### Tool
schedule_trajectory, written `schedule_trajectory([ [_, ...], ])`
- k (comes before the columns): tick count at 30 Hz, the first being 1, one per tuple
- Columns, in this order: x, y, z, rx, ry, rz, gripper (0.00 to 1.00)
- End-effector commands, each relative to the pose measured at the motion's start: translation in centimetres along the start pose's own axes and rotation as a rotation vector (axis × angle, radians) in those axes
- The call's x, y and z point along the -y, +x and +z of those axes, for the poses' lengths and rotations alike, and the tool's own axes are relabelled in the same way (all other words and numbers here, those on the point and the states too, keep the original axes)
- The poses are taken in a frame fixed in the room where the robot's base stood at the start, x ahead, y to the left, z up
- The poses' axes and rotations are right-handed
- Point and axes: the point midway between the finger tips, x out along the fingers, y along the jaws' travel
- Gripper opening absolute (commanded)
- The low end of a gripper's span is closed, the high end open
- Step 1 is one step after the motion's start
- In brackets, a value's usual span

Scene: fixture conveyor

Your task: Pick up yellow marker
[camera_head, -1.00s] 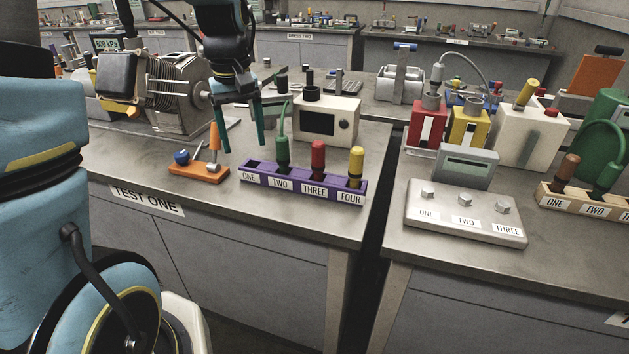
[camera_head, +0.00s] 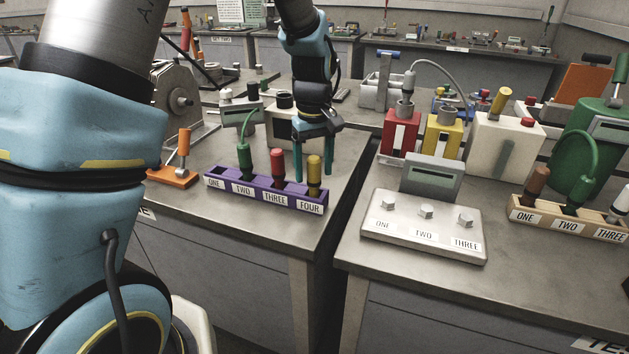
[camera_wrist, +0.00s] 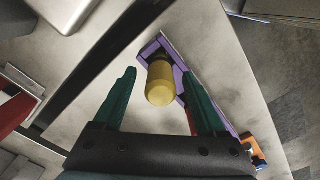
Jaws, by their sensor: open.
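The yellow marker (camera_head: 314,174) stands upright in the slot labelled FOUR of the purple rack (camera_head: 262,197). My gripper (camera_head: 313,168) is open and hangs pointing down just behind the marker, one finger to each side of it in the head view. In the wrist view the marker's yellow top (camera_wrist: 160,85) shows between the two spread green fingers (camera_wrist: 160,88), apart from both. The rack also shows in the wrist view (camera_wrist: 190,62), partly hidden by the right finger.
A red marker (camera_head: 277,166) and a green cabled one (camera_head: 245,159) stand in the same rack. An orange stand (camera_head: 173,177) is to the left. A grey box with three knobs (camera_head: 425,222) sits on the right-hand table, across a gap.

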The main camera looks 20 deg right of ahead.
Motion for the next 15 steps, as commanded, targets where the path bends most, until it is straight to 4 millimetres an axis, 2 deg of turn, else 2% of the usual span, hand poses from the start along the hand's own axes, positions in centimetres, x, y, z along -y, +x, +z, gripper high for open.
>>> schedule_trajectory([
  [6,0.0,2.7,0.3,0.002,0.0,-0.002,0.74],
  [15,0.0,3.1,0.2,0.0,0.0,0.0,0.73],
])
